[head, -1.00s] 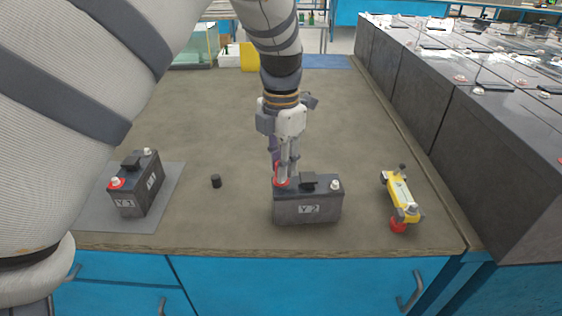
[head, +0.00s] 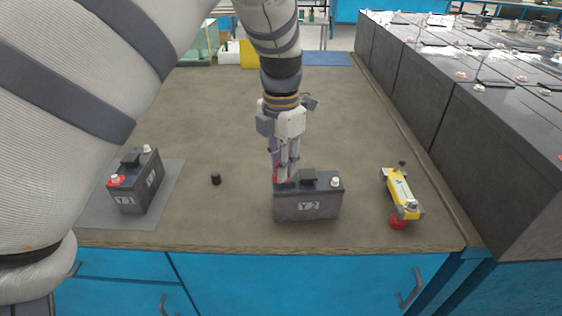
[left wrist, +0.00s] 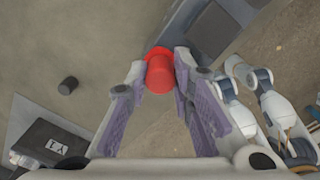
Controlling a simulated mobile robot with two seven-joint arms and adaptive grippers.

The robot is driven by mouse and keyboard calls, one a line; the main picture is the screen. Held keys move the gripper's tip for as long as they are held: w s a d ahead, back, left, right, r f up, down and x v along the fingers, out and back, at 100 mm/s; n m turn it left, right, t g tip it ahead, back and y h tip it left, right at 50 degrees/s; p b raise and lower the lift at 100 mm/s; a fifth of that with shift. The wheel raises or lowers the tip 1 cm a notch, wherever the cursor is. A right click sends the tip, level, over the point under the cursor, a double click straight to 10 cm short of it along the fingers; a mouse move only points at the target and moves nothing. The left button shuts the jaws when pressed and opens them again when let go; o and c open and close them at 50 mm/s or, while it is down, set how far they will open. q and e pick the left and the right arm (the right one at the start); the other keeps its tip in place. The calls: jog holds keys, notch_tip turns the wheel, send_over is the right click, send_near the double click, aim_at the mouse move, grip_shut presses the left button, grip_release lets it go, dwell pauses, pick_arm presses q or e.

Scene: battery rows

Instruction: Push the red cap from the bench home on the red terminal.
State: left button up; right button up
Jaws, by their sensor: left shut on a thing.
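A dark battery marked Y 2 (head: 308,206) stands on the bench, with its red terminal at its left end and a pale terminal (head: 335,182) at its right. My left gripper (head: 285,178) points down over the red end. In the left wrist view my left gripper (left wrist: 158,82) is shut on a red cap (left wrist: 158,76). A wider red edge (left wrist: 157,52) shows just behind the cap, at the battery's corner. Fingers hide most of the red in the head view, so I cannot tell how far down the cap sits. My right gripper is not in view.
A battery marked Y 1 (head: 137,182) stands on a grey mat (head: 97,217) at left. A small black cylinder (head: 215,179) is between the batteries. A yellow tool (head: 399,190) lies at right beside a red round thing (head: 398,223). The bench behind is clear.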

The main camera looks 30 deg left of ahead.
pick_arm(q)
jog(key=shift+f, duration=0.35)
dwell(0.4)
jog(key=o, duration=0.8)
jog(key=shift+o, duration=0.6)
jog(key=o, duration=0.4)
jog(key=shift+r+p, duration=0.45)
jog(key=shift+r, duration=3.1)
